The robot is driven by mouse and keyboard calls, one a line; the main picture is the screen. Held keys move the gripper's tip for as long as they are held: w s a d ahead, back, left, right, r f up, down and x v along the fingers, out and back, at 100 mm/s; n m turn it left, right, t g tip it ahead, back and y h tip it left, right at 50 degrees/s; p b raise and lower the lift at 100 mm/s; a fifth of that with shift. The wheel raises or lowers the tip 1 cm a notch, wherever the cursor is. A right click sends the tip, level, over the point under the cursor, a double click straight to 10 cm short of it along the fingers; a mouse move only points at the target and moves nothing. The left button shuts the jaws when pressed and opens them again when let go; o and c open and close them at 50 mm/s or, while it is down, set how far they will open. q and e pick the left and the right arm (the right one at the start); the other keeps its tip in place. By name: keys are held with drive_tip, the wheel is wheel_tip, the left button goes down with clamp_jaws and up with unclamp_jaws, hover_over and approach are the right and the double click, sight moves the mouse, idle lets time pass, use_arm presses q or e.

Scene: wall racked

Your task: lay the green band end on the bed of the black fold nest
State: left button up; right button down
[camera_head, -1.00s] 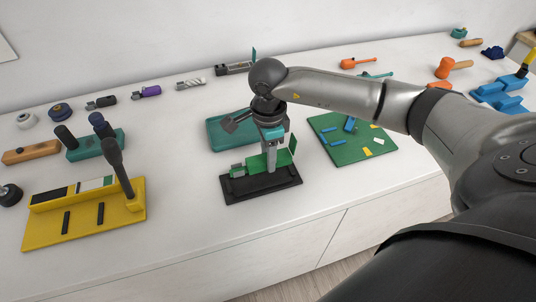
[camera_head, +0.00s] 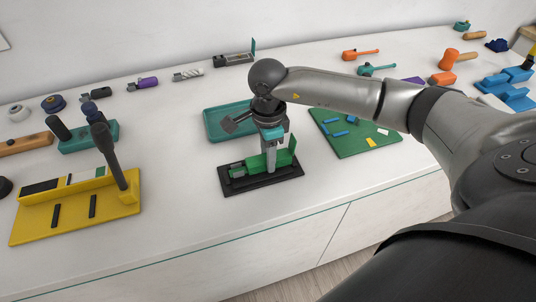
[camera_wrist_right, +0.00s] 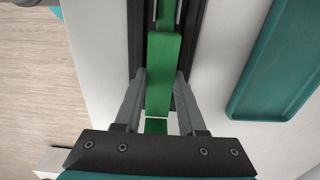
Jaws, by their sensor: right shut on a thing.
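The black fold nest (camera_head: 265,187) lies flat on the white worktop, with a green-and-grey piece at its left end. My right gripper (camera_head: 270,165) points down over the nest and is shut on the green band end (camera_head: 286,158). In the right wrist view, the green band (camera_wrist_right: 161,70) runs lengthwise between the fingers of the gripper (camera_wrist_right: 158,88), between the dark rails of the nest (camera_wrist_right: 137,35). The band is at or just above the bed; contact cannot be told. My left gripper is not in view.
A teal tray (camera_head: 212,131) stands close behind the nest, and a green board (camera_head: 360,146) with small blue pieces is to its right. A yellow fixture (camera_head: 75,225) with an upright dark handle is at the left. The worktop in front of the nest is clear.

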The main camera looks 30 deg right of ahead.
drive_tip(key=shift+f+b, duration=0.35)
drive_tip(key=shift+b, duration=0.05)
drive_tip(key=shift+c, duration=2.1)
unclamp_jaws()
wheel_tip(320, 180, up, 15)
drive_tip(key=shift+r, duration=0.15)
